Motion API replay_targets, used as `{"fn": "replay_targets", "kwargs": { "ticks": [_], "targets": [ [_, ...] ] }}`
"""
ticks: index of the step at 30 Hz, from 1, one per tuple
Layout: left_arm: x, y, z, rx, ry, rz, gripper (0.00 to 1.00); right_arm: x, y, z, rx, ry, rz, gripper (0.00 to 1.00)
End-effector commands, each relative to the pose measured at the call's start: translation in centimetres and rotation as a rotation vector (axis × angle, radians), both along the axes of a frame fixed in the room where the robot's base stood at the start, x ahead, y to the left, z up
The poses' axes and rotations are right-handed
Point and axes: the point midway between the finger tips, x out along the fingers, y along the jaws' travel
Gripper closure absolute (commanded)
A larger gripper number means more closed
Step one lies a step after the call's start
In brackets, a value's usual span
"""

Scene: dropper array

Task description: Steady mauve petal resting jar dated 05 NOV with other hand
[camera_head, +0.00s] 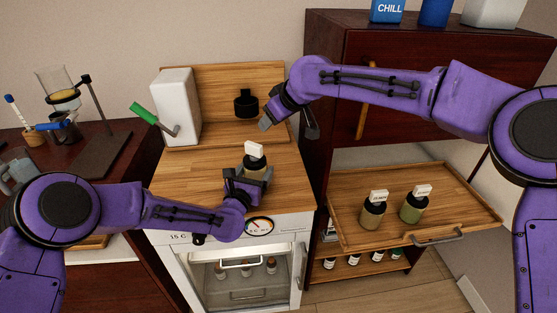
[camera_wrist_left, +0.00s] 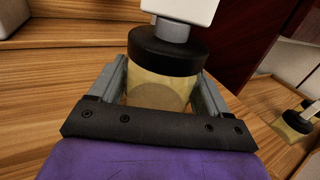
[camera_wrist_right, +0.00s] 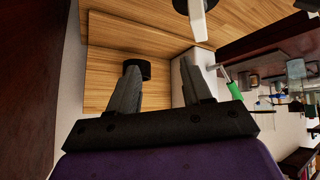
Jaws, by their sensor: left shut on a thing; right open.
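A jar (camera_head: 256,167) with pale yellowish contents, a dark lid and a white dropper top stands upright on the wooden counter. Any date or name on it is unreadable here. My left gripper (camera_head: 246,183) is shut on this jar, with a finger on each side of its glass body (camera_wrist_left: 158,90) below the lid. My right gripper (camera_head: 288,124) is open and empty above the back of the counter, apart from the jar. In the right wrist view the jar's white top (camera_wrist_right: 198,20) shows at the upper edge, beyond the open fingers (camera_wrist_right: 160,70).
Two similar jars (camera_head: 373,214) (camera_head: 412,209) stand on a pulled-out wooden tray (camera_head: 455,195) at right. A white box with a green handle (camera_head: 146,114) and a black holder (camera_head: 246,103) are at the counter's back. Below, an open compartment (camera_head: 246,290) holds several small bottles.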

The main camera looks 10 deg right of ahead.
Motion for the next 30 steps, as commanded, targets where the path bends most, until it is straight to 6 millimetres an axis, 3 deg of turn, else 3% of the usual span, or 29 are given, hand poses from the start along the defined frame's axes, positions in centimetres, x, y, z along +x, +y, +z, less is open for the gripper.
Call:
{"fn": "replay_targets", "kwargs": {
  "ticks": [3,8,11,22,26,30],
  "targets": [
    [-0.1,0.0,-0.3,0.003,0.005,-0.001,0.59,1.8,-1.1,-2.1,0.047,-0.149,-0.021,0.51],
    [-0.1,0.0,-0.4,0.003,0.006,-0.001,0.59,2.4,-1.8,-4.1,0.148,-0.34,0.024,0.51],
    [-0.1,0.0,-0.4,0.003,0.006,-0.002,0.59,1.5,-1.9,-5.2,0.235,-0.431,0.082,0.51],
    [-0.2,0.0,-0.5,0.004,0.008,-0.002,0.59,-5.8,-2.3,-7.2,0.616,-0.542,0.282,0.51],
    [-0.2,0.0,-0.5,0.004,0.008,-0.003,0.59,-6.7,-2.3,-7.3,0.667,-0.54,0.299,0.51],
    [-0.2,-0.1,-0.5,0.004,0.009,-0.003,0.59,-5.8,-1.0,-7.3,0.672,-0.541,0.303,0.51]
  ]
}}
